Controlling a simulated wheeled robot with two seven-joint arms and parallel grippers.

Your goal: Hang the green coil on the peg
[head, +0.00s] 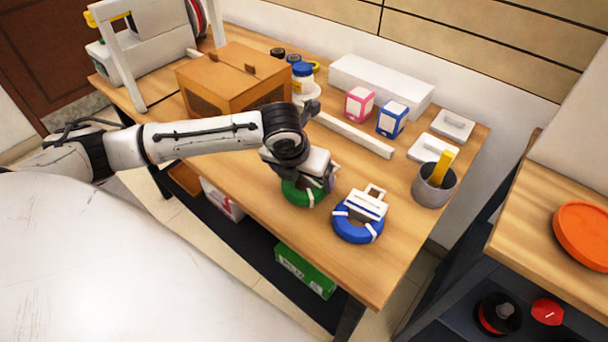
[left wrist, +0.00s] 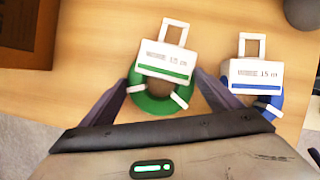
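The green coil (head: 303,195) lies on the wooden table, partly hidden under my left gripper (head: 318,186) in the head view. In the left wrist view the green coil (left wrist: 160,104) has a white label card reading 15 m and a white loop tab at its top. The dark fingers of my left gripper (left wrist: 164,82) are spread, one on each side of this coil. I cannot tell whether they touch it. A blue coil (head: 357,229) with a similar card lies just to the right. I cannot make out a peg. My right gripper is not in view.
A brown box (head: 232,77) stands behind my left arm. A grey cup (head: 434,185) with a yellow item stands near the right end of the table (head: 376,278). Pink (head: 359,104) and blue (head: 392,118) boxes stand behind. An orange disc (head: 583,234) lies on the right-hand shelf.

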